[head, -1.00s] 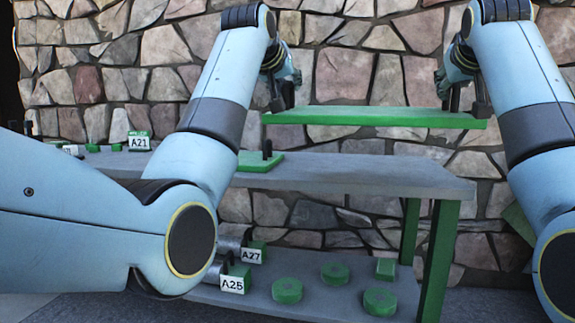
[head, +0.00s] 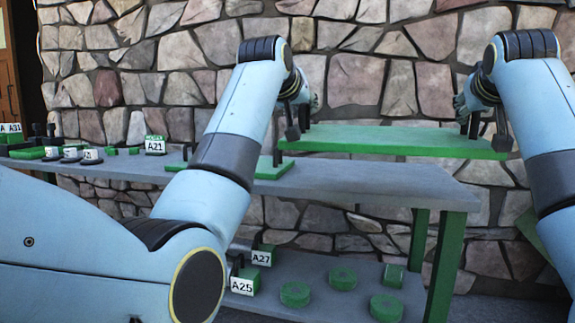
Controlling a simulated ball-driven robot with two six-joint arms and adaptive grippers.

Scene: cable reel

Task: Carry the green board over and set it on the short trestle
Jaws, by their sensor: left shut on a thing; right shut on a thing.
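The green board (head: 400,141) is long and flat and hangs roughly level above the back of the grey table, in front of the stone wall. My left gripper (head: 296,128) is shut on its left end. My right gripper (head: 482,128) is shut on its right end. Both grippers are partly hidden by my own arms. No short trestle can be clearly made out.
The grey table (head: 380,184) lies below the board. A green plate with dark posts (head: 268,170) is on it, near the board's left end. Block A21 (head: 155,147) and several small parts stand at left. A lower shelf (head: 330,313) holds green discs and blocks A25 (head: 243,282) and A27 (head: 263,256).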

